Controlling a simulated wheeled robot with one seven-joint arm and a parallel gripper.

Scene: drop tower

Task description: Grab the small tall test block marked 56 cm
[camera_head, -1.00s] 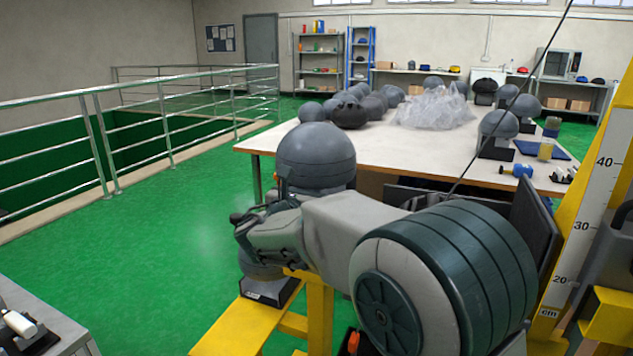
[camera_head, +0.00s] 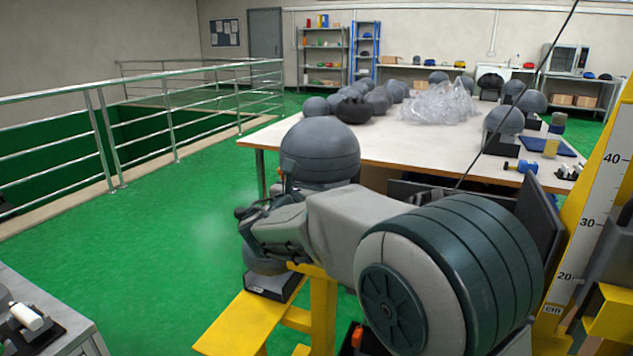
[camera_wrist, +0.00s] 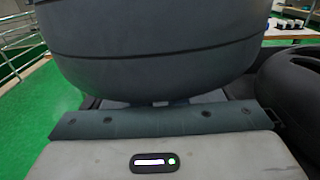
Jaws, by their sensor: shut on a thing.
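A dark grey rounded test block (camera_head: 263,264) stands on a black base (camera_head: 276,285) with a pale label, on a yellow beam at the lower middle of the head view. Its upper part is hidden, and the marking is too small to read. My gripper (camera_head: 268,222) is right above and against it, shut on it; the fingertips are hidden. A larger grooved dark dome (camera_head: 320,150) rises behind my arm; I cannot tell what it belongs to. In the wrist view a grooved dark grey body (camera_wrist: 155,50) fills the upper middle.
A large table (camera_head: 430,148) behind holds several grey headforms and a clear plastic heap (camera_head: 440,102). A yellow column with a cm scale (camera_head: 590,220) stands at the right. A railing (camera_head: 170,120) guards the left. Green floor (camera_head: 170,235) is free between them.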

